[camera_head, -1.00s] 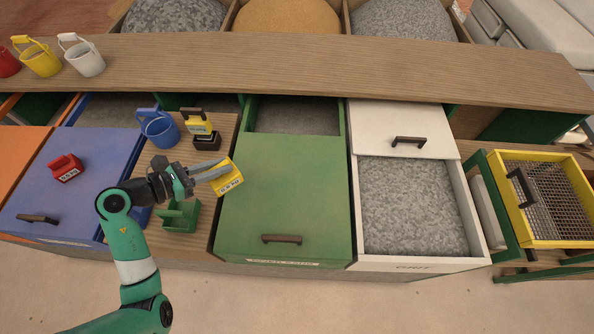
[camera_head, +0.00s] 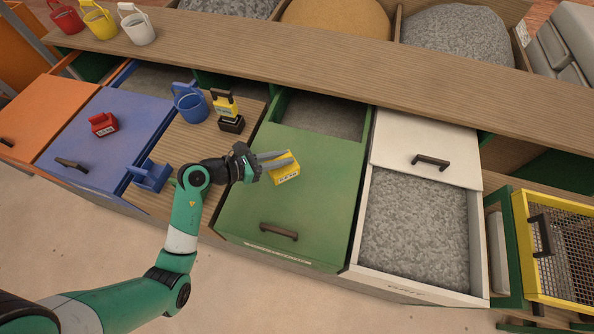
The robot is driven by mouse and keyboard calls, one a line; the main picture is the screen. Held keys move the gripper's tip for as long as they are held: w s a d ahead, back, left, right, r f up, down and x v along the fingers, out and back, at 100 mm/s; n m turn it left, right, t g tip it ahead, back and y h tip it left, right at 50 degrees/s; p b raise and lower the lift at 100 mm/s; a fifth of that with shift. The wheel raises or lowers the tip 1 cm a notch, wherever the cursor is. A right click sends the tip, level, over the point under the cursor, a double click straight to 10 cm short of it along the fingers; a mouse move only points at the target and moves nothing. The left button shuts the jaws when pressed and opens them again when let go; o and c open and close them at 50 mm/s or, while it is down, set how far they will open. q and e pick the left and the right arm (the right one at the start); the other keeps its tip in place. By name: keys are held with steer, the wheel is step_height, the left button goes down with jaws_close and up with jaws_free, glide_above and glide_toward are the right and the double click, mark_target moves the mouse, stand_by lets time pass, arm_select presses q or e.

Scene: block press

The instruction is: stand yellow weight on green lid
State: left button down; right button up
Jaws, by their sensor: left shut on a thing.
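A yellow weight (camera_head: 288,174) with a dark label is in my left gripper (camera_head: 272,161), which is shut on it. It is over the upper left part of the green lid (camera_head: 306,207). I cannot tell whether its underside touches the lid. The green lid is slid toward the front and leaves grey fill (camera_head: 320,117) showing behind it. The lid's top is otherwise bare apart from its dark handle (camera_head: 279,231). My right gripper is not in view.
A yellow-and-black weight stack (camera_head: 228,112) and a blue bucket (camera_head: 190,103) stand on the wooden board left of the green bin. A red weight (camera_head: 102,124) sits on the blue lid (camera_head: 110,140). The white bin (camera_head: 478,235) stands half open at right.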

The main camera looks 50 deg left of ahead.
mark_target(295, 162)
arm_select(q)
steer(key=w+f, duration=0.1)
steer(key=w+f+b, duration=0.1)
steer(key=f, duration=0.1)
steer(key=w+d+f+b, duration=0.1)
steer(key=shift+w+f, duration=0.2)
steer(key=shift+f, duration=0.15)
steer(key=shift+w, duration=0.2)
steer(key=f+b, duration=0.2)
steer(key=f, duration=0.1)
steer(key=f+b, duration=0.1)
steer(key=shift+w+d+f, duration=0.15)
steer(key=shift+w+d, duration=0.05)
steer(key=shift+w, duration=0.15)
steer(key=c, duration=0.8)
jaws_free()
